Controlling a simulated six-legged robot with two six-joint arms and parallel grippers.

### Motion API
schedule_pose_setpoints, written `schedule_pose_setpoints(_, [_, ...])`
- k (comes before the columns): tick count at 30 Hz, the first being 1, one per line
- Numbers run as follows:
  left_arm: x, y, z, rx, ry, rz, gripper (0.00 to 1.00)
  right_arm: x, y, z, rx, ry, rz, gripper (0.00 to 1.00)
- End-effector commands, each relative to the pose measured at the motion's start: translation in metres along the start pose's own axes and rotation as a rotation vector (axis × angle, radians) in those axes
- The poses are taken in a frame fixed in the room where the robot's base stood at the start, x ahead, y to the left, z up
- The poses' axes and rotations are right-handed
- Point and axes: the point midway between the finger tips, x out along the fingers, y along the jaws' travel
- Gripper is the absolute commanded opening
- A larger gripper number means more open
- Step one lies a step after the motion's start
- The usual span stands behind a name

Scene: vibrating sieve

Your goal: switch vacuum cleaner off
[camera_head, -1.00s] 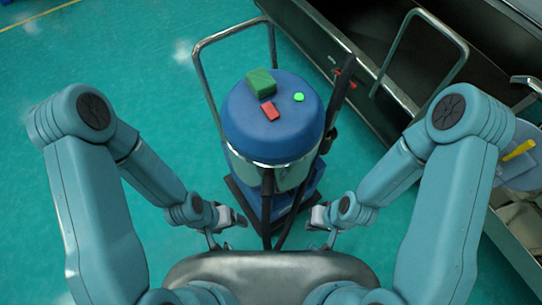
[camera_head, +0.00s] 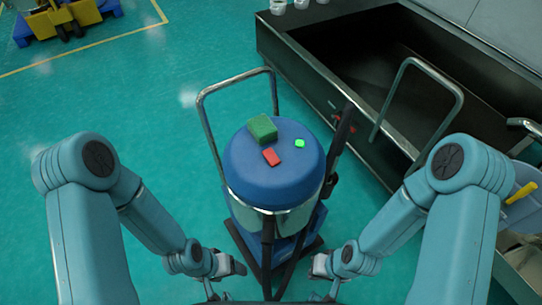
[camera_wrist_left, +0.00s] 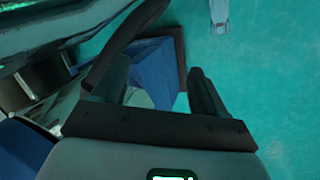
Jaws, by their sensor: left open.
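The vacuum cleaner (camera_head: 245,178) stands upright in front of me, with a round blue lid, metal body and dark base. My left gripper (camera_head: 238,268) is low at the left of the cleaner's base, apart from the lid. In the left wrist view its jaws (camera_wrist_left: 158,88) are open, with nothing held and blue and dark cleaner parts beyond. My right gripper (camera_head: 320,266) is low at the right; its fingers are too small to judge.
A metal handle frame (camera_head: 204,125) rises at the cleaner's left, and a dark hose or wand (camera_head: 340,140) stands at its right. A long dark trough (camera_head: 300,75) lies at the back right. A yellow-handled tool (camera_head: 521,192) is at far right.

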Motion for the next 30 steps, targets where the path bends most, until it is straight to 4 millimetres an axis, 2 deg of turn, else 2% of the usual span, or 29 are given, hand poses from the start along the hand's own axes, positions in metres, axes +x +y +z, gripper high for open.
schedule_pose_setpoints(1, [-0.001,0.001,-0.001,0.004,0.003,0.002,0.55,-0.001,-0.001,0.0,0.0,0.0,0.0,0.0])
schedule_pose_setpoints(4, [-0.013,0.01,-0.015,0.054,0.035,0.02,0.22,-0.011,-0.004,0.0,0.0,0.0,0.0,0.0])
schedule_pose_setpoints(6, [-0.032,0.024,-0.035,0.138,0.083,0.046,0.0,-0.024,-0.009,0.001,0.0,0.0,0.0,0.0])
schedule_pose_setpoints(8, [-0.053,0.04,-0.059,0.244,0.14,0.074,0.0,-0.039,-0.014,0.001,0.0,0.0,0.0,0.0])
schedule_pose_setpoints(12, [-0.119,0.086,-0.119,0.557,0.295,0.122,0.0,-0.076,-0.027,0.001,0.0,0.0,0.0,0.0])
schedule_pose_setpoints(15, [-0.167,0.116,-0.154,0.783,0.394,0.125,0.0,-0.098,-0.035,0.002,0.0,0.0,0.0,0.0])
schedule_pose_setpoints(18, [-0.21,0.14,-0.181,0.978,0.472,0.108,0.0,-0.116,-0.042,0.002,0.0,0.0,0.0,0.0])
schedule_pose_setpoints(21, [-0.242,0.156,-0.199,1.128,0.527,0.081,0.0,-0.128,-0.046,0.003,0.0,0.0,0.0,0.0])
schedule_pose_setpoints(25, [-0.264,0.167,-0.211,1.24,0.563,0.053,0.0,-0.134,-0.049,0.003,0.0,0.0,0.0,0.0])
schedule_pose_setpoints(30, [-0.269,0.17,-0.215,1.278,0.575,0.042,0.0,-0.134,-0.049,0.003,0.0,0.0,0.0,0.0])
